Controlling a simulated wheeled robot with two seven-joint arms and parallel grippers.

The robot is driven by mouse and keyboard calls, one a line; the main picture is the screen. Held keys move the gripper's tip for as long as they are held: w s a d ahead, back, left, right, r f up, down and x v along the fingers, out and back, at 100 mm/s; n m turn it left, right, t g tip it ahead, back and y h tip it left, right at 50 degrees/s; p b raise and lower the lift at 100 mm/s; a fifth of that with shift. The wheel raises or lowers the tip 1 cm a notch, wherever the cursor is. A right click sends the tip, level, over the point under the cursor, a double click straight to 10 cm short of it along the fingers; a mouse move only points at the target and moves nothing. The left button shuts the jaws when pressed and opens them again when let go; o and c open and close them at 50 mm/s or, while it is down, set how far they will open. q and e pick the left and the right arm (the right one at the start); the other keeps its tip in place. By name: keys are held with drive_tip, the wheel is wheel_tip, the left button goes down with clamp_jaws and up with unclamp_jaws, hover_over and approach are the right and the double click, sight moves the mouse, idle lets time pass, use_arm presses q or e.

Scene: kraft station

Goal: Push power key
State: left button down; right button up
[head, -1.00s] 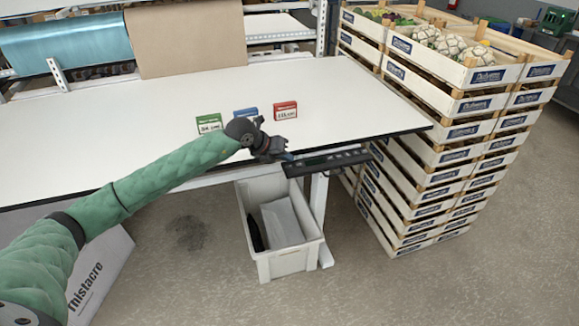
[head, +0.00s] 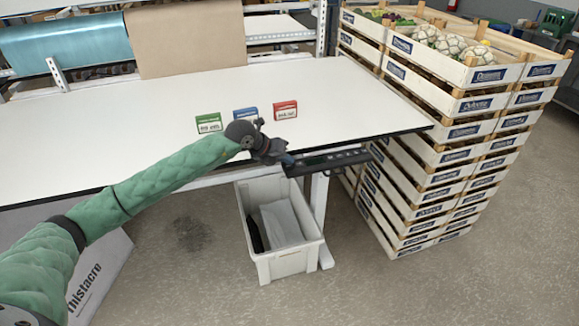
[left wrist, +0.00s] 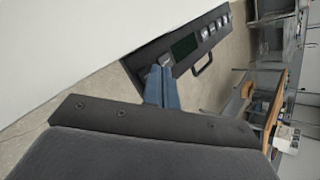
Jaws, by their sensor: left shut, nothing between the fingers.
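The dark control panel (head: 328,162) is fixed under the table's front edge at the right. In the left wrist view the panel (left wrist: 182,46) shows a dark green display and a row of light keys. My left gripper (head: 288,160) is shut and empty, at the panel's left end. In the left wrist view its blue fingertips (left wrist: 161,84) are together and reach the panel's near end, over a key there. The fingers partly hide that key, and I cannot tell whether it is pressed. My right gripper is not in view.
The white table (head: 100,120) holds green (head: 208,123), blue (head: 245,114) and red (head: 285,109) small boxes behind my left gripper. A white bin (head: 286,264) stands below the panel. Stacked crates (head: 440,150) stand close at the right.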

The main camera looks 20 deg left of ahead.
sight(286, 167)
use_arm(q)
drive_tip(key=shift+f, duration=0.25)
idle(0.3)
drive_tip(key=shift+r, duration=0.85)
wheel_tip(286, 167, up, 6)
drive_tip(key=shift+p, duration=0.9)
